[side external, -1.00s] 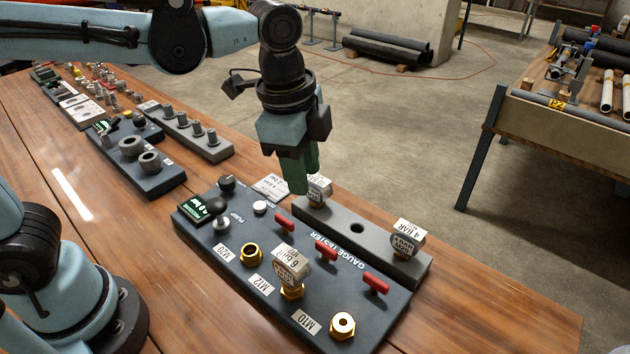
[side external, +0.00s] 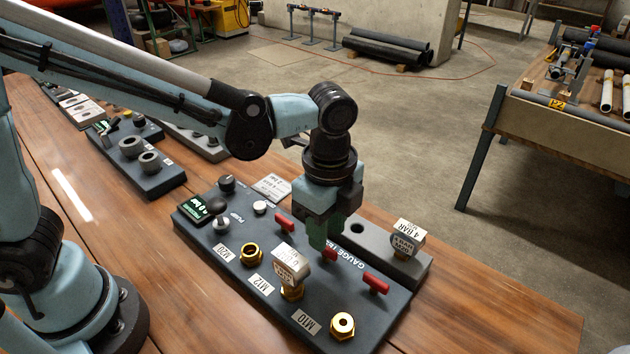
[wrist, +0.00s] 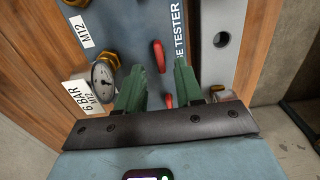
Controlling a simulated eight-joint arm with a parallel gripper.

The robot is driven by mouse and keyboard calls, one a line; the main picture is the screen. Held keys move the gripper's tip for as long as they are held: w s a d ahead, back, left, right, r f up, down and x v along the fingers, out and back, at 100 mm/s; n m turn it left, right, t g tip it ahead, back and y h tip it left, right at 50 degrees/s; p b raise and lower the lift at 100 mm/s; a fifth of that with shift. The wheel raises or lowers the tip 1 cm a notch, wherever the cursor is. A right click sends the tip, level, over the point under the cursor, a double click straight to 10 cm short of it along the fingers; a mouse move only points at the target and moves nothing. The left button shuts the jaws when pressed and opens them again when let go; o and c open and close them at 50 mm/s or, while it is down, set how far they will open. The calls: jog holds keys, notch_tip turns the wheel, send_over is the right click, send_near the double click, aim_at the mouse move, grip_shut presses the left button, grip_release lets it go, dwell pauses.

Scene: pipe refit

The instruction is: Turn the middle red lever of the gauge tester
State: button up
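The gauge tester (side external: 240,290) is a dark panel with a row of red levers. The middle red lever (side external: 328,254) is partly hidden by my gripper (side external: 325,240) in the side view. In the wrist view, the red lever (wrist: 159,55) beside the M12 fitting looks like the middle one. My gripper (wrist: 161,68) points down above it, its green fingers apart, with this lever in line with the gap. I cannot tell whether the fingers touch it or how high they are. A second lever (wrist: 168,100) shows between the fingers.
A 6 bar gauge (side external: 290,265) stands on the M12 fitting, close to my gripper; its dial (wrist: 103,80) shows left of the fingers. The grey rack (side external: 385,262) behind the levers holds a 4 bar gauge (side external: 405,238). Other red levers (side external: 284,222) flank the middle one.

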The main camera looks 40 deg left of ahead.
aim_at(326, 254)
jog(key=shift+f, duration=1.75)
grip_shut()
